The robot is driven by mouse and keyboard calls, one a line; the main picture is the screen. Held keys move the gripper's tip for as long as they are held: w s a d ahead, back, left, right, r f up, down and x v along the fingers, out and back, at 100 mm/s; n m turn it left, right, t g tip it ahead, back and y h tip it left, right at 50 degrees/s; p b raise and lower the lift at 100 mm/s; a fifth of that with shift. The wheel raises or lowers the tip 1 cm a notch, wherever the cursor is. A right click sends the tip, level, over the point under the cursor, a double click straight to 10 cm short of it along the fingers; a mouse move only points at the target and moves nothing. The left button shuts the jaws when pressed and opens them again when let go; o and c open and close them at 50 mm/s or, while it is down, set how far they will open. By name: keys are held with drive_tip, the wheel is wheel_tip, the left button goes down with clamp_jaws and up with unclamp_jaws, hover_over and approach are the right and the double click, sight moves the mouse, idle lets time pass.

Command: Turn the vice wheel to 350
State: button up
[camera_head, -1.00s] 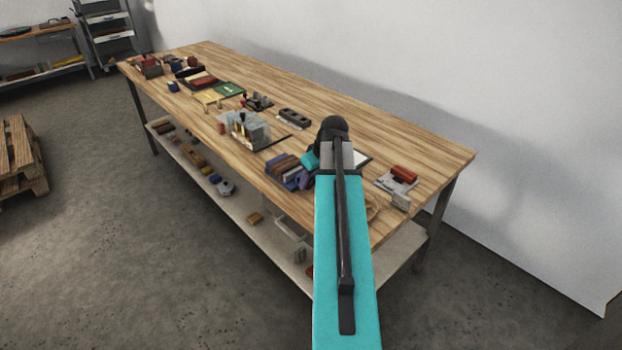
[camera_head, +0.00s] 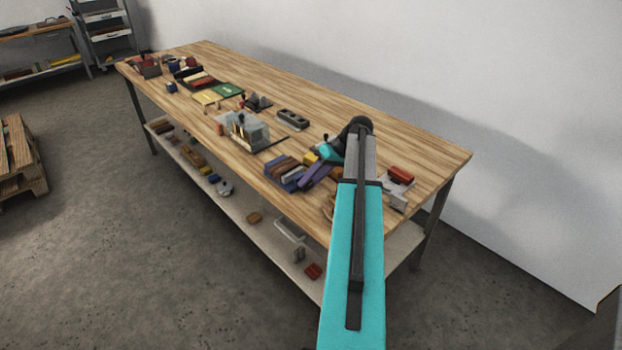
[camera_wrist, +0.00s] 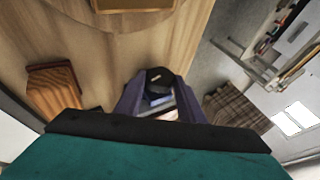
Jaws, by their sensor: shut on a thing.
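My gripper (camera_wrist: 155,92), with purple fingers, is low over the right part of the wooden bench (camera_head: 400,145). In the wrist view the fingers close around a small dark-topped thing (camera_wrist: 159,75). Blue and pale parts show between the fingers, but I cannot tell whether these belong to what is held. In the head view my gripper (camera_head: 316,176) is beside a row of blue and brown blocks (camera_head: 284,172) and a yellow block (camera_head: 310,158). I cannot make out the vice wheel or any number on it; my arm hides part of the bench.
A clear box (camera_head: 246,131) and a grey block with holes (camera_head: 293,119) stand farther left. A red piece (camera_head: 401,174) on a pale stand is right of my arm. The bench's back strip is clear. A lower shelf (camera_head: 235,198) holds scattered items.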

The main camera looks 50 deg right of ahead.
drive_tip(key=shift+d+y, duration=0.2)
drive_tip(key=shift+y, duration=0.3)
drive_tip(key=shift+f, duration=0.1)
drive_tip(key=o, duration=1)
drive_tip(key=shift+o, duration=0.2)
drive_tip(key=shift+s, duration=0.1)
